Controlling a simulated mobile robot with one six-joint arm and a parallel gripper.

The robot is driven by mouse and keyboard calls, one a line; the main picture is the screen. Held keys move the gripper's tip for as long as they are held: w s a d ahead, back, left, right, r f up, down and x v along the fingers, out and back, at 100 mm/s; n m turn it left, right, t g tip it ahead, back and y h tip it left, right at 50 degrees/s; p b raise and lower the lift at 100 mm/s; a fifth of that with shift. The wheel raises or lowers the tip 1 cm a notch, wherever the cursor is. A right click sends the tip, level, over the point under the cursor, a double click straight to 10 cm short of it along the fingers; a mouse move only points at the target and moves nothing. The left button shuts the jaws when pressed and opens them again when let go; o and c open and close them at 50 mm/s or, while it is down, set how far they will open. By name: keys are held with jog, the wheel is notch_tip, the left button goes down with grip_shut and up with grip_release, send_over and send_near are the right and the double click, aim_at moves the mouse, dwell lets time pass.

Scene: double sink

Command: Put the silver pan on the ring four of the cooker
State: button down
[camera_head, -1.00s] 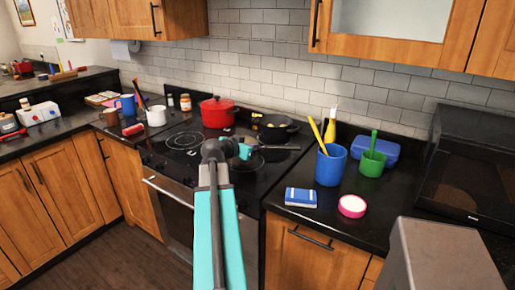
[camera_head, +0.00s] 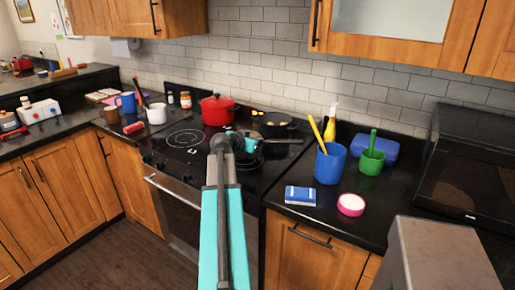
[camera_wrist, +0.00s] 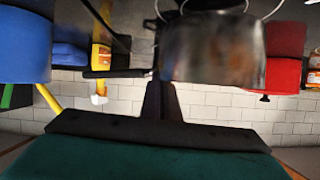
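The silver pan (camera_wrist: 212,50) fills the upper middle of the wrist view, its dark handle (camera_wrist: 115,73) pointing left. In the head view the handle (camera_head: 283,141) shows over the hob's right side, and my arm hides much of the pan's body. The black cooker (camera_head: 168,152) has a bare ring (camera_head: 185,138) at its left. My gripper (camera_head: 248,145) is over the right half of the hob, beside the pan. In the wrist view a dark finger (camera_wrist: 158,100) meets the handle near the pan's body. Its closure on the handle is not clear.
A red pot (camera_head: 217,110) stands at the back of the hob. A black pan with yellow pieces (camera_head: 270,127) stands behind the silver pan. A blue cup (camera_head: 329,164) and green cup (camera_head: 371,162) stand on the right counter. A white mug (camera_head: 156,114) stands left of the hob.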

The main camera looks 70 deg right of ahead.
jog(key=shift+f+p, duration=0.5)
jog(key=shift+f, duration=1.05)
jog(key=shift+f, duration=0.1)
jog(key=c, duration=2)
grip_release()
jog(key=b+v, duration=0.2)
jog(key=v, duration=1)
jog(key=shift+b, duration=0.3)
jog(key=shift+w, duration=0.1)
